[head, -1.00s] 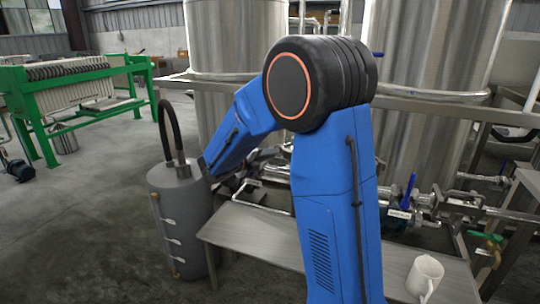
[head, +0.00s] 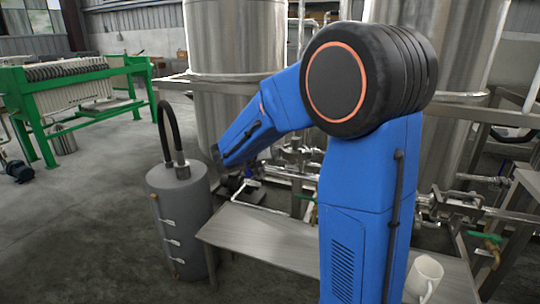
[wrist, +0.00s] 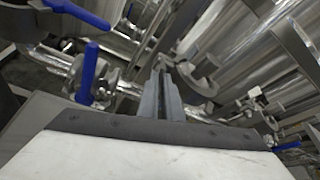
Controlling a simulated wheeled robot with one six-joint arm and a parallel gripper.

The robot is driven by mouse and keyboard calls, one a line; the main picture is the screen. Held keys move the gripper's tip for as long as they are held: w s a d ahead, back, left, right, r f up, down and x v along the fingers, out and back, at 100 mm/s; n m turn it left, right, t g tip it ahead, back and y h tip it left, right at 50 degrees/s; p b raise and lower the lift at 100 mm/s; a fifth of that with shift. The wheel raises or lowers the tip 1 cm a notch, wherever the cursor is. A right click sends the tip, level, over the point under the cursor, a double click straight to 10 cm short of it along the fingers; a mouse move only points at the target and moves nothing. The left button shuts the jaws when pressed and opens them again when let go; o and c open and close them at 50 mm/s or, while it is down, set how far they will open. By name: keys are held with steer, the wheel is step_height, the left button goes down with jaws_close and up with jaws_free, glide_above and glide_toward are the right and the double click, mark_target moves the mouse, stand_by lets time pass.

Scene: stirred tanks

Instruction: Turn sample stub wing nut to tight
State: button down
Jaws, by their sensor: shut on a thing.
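In the wrist view, the two grey fingers of my gripper (wrist: 164,92) point forward into steel pipework and are close together. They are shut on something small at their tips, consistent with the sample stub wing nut. The nut itself is mostly hidden by the fingers, so its angle and how tight it sits cannot be read. In the head view, my blue arm reaches left and away toward the pipes between the tanks. My gripper and the wing nut cannot be made out there.
Blue valve handles (wrist: 88,72) and pipes crowd the wrist view. A steel tank (head: 237,40) stands behind my arm. A grey cylinder (head: 180,215) with a black hose stands left of the steel bench (head: 260,235). A white mug (head: 424,276) stands on the bench's right.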

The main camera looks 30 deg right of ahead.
steer(key=shift+s+d+m+t+y, duration=0.15)
steer(key=shift+m+t+y, duration=0.5)
steer(key=shift+m, duration=0.75)
steer(key=shift+t, duration=0.25)
steer(key=c, duration=1.9)
jaws_free()
steer(key=shift+c, duration=0.2)
steer(key=v, duration=1.7)
steer(key=shift+s, duration=0.1)
